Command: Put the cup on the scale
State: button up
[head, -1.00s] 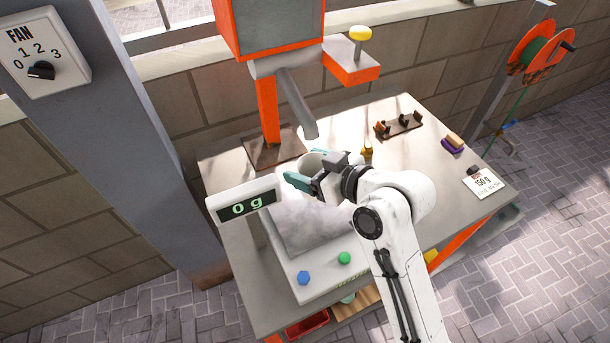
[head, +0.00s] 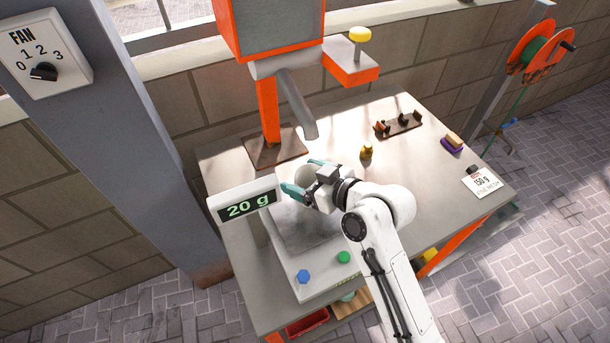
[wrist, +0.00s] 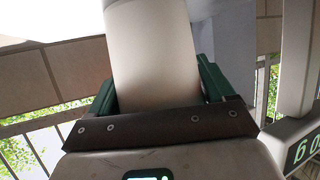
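The pale cup (head: 306,174) is at the back of the scale (head: 325,279), partly hidden by my gripper. In the wrist view the cup (wrist: 155,60) fills the space between the green fingers of my gripper (wrist: 160,85), which look closed against its sides. In the head view my gripper (head: 305,180) is low over the scale's plate, just right of the display (head: 243,204). The display reads 20 g. The cup's base is hidden, so I cannot see how it meets the plate.
A dispenser with a grey spout (head: 297,105) stands behind the cup. A small brass weight (head: 366,152), a dark rack (head: 399,125), a sponge (head: 453,143) and a 150 g card (head: 482,183) lie on the table (head: 440,205). The right middle of the table is clear.

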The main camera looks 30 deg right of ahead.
jog(key=o, duration=0.3)
jog(key=shift+r, duration=0.1)
jog(key=shift+s+r, duration=0.1)
jog(key=shift+r, duration=0.05)
jog(key=b+v, duration=0.1)
jog(key=v, duration=1.1)
jog(key=shift+d, duration=0.1)
